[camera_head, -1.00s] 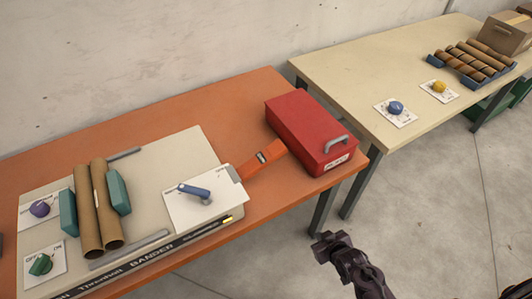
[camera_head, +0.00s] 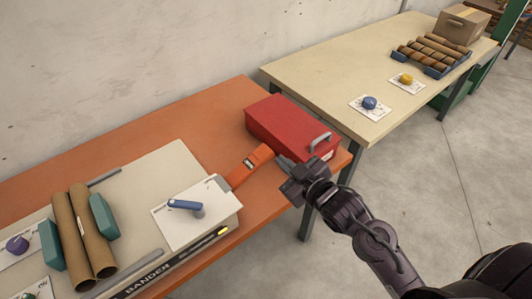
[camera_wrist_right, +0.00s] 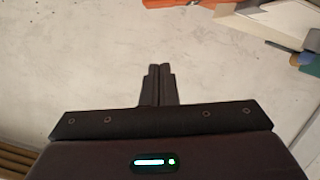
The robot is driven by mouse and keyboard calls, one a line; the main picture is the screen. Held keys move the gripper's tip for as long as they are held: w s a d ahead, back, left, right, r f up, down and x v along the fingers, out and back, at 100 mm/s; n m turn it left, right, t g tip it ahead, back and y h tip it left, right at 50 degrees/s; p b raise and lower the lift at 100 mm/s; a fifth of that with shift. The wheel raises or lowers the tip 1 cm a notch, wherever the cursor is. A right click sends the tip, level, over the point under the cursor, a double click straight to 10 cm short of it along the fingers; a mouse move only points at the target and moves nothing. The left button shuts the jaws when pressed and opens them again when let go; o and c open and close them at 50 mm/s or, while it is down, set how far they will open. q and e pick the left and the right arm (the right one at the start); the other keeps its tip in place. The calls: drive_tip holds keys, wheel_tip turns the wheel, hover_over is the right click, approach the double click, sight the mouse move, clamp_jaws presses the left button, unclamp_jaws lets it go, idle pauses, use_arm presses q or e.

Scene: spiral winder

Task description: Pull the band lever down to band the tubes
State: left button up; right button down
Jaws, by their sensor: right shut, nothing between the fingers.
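The blue band lever (camera_head: 186,205) sits on a white panel of the bander (camera_head: 140,178), its handle pointing left from a grey pivot. Two brown tubes (camera_head: 95,232) lie side by side between teal blocks (camera_head: 104,216) on the bander's left part. My right gripper (camera_head: 284,162) is shut and empty, by the front of the red box and right of the lever, well apart from it. Its shut fingers (camera_wrist_right: 159,75) show in the right wrist view, with part of the white panel (camera_wrist_right: 270,25) at the upper right. My left gripper is not in view.
An orange strap-like part (camera_head: 249,167) extends from the bander toward the red toolbox (camera_head: 290,127). Purple (camera_head: 17,244) and green knobs are at the left. A second table (camera_head: 330,80) holds blue and yellow knobs, tubes and a carton (camera_head: 462,23).

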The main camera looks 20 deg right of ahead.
drive_tip(key=shift+w, duration=0.1)
drive_tip(key=p, duration=0.2)
hover_over(262, 161)
wheel_tip(262, 161, down, 2)
drive_tip(key=shift+f, duration=0.1)
drive_tip(key=f, duration=0.1)
drive_tip(key=d+f, duration=0.1)
drive_tip(key=f, duration=0.2)
drive_tip(key=shift+d+p, duration=0.25)
drive_tip(key=shift+p, duration=0.15)
